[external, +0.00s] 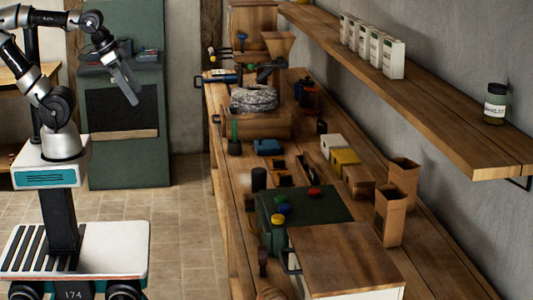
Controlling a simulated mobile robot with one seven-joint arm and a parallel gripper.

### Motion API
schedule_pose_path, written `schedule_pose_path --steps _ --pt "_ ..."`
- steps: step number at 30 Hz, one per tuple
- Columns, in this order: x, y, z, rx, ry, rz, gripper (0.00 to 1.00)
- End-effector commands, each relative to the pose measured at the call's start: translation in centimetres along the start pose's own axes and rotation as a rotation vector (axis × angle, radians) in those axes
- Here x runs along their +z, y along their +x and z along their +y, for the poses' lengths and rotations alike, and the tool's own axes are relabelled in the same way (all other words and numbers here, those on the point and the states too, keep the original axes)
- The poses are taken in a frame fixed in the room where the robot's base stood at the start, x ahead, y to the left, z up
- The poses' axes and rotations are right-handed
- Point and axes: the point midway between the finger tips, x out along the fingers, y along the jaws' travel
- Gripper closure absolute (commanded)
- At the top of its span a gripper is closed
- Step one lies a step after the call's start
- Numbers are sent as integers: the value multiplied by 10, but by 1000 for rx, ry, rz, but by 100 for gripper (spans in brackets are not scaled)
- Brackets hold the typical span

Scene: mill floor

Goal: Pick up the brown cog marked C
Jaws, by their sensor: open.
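I cannot make out a brown cog marked C in the external view. Several small brown and dark items lie on the long workbench (345,205), too small to tell apart, and no letter is readable. A brown rounded thing (270,294) is cut off by the bottom edge; I cannot tell what it is. My gripper (134,98) is open and empty. It hangs in the air at the left, pointing down, well apart from the bench.
A green box (335,207) on the bench carries several coloured round pieces. Open brown cartons (389,215) stand at the right. A wall shelf (450,128) overhangs the bench. Tiled floor (185,225) is clear between my base and the bench.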

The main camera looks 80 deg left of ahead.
Motion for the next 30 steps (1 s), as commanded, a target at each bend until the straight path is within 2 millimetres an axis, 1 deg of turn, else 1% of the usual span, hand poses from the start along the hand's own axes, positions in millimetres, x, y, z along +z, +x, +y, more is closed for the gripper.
schedule_pose_path --steps 11,12,14,21,22,30 --pt "-1 0 0 1 -1 0 0" --pt "-1 0 0 1 -1 0 2" --pt "-1 0 0 2 -1 1 12" --pt "-1 0 0 2 -1 1 52" --pt "-1 0 0 2 -1 1 54" --pt "-2 1 1 2 -3 2 54"
